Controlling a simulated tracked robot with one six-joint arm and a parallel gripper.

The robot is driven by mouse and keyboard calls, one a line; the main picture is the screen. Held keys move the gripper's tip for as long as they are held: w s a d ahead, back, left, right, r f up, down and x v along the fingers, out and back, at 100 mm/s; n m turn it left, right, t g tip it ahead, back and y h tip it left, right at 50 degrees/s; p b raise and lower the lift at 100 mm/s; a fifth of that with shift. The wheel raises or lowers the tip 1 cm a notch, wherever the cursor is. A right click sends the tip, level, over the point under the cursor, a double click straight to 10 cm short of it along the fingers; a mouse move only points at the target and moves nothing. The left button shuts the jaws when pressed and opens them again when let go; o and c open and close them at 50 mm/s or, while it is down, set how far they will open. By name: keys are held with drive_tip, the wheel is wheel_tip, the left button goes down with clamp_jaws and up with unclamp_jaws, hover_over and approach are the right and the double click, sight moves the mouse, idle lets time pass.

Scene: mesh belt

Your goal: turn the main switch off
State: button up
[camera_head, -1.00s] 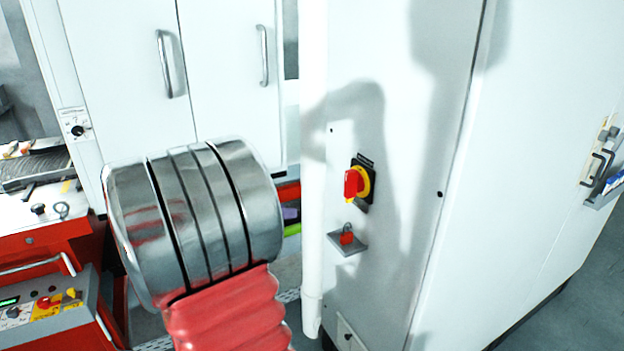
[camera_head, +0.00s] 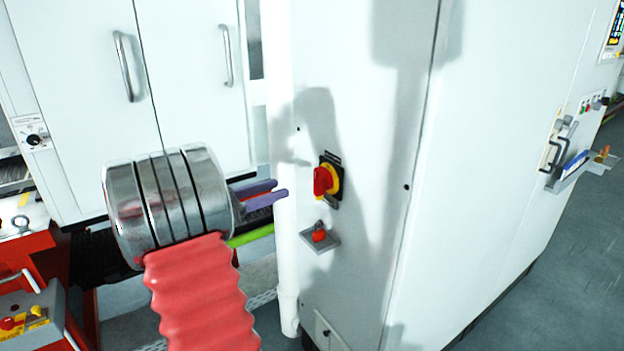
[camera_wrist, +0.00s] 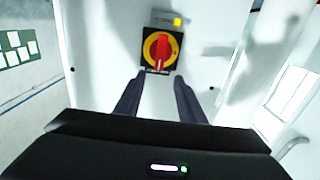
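The main switch (camera_head: 325,180) is a red rotary handle on a yellow disc with a black plate, fixed to the white cabinet's narrow face. In the wrist view the switch (camera_wrist: 160,50) lies straight ahead, beyond the fingertips, its red handle standing upright or nearly so. My gripper (camera_head: 283,188) has two purple-grey fingers pointing at the cabinet, left of the switch. In the wrist view my gripper (camera_wrist: 158,78) is open, the fingers apart with nothing between them. The fingertips look short of the handle.
A small grey shelf (camera_head: 330,241) with a red padlock-like item (camera_head: 319,232) juts out below the switch. A white vertical pipe (camera_head: 282,150) runs along the cabinet's left edge. A holder with papers (camera_head: 570,167) is on the cabinet's right face.

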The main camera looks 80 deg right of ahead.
sight(315, 177)
drive_tip(key=x, duration=1.2)
drive_tip(key=shift+s+d, duration=0.2)
drive_tip(key=shift+s, duration=0.05)
clamp_jaws()
drive_tip(key=shift+a, duration=0.15)
